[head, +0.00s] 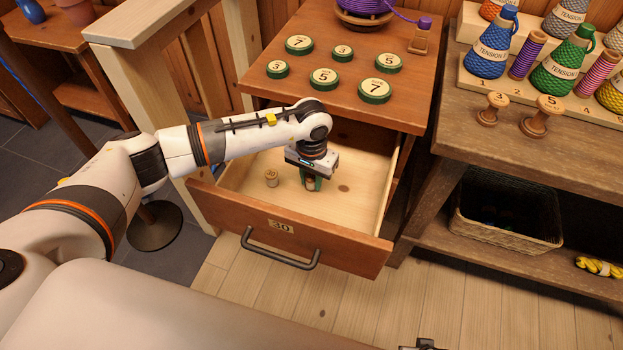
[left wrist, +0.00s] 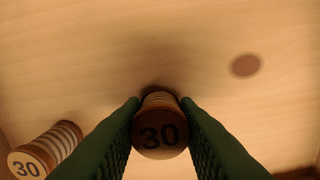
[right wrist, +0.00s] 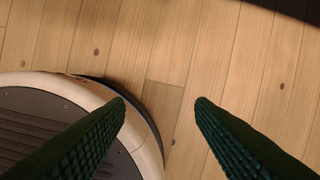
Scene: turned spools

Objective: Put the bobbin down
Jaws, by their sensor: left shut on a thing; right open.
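The bobbin (left wrist: 160,130), a wooden piece marked 30 on its end, is between the green fingers of my left gripper (left wrist: 160,108), which is shut on it. In the head view my left gripper (head: 312,180) is inside the open drawer (head: 348,255), and only a little of the bobbin shows between its fingers. I cannot tell whether the bobbin touches the drawer floor. A second bobbin (head: 271,177) marked 30 stands in the drawer to the left; it also shows in the left wrist view (left wrist: 42,152). My right gripper (right wrist: 160,103) is open and empty above the wooden floor.
The drawer front carries a label 30 (head: 281,226) and a dark handle (head: 280,252). Several green numbered discs (head: 324,79) lie on the cabinet top above. A workbench (head: 560,150) with thread cones stands at the right. Drawer floor right of my gripper is clear.

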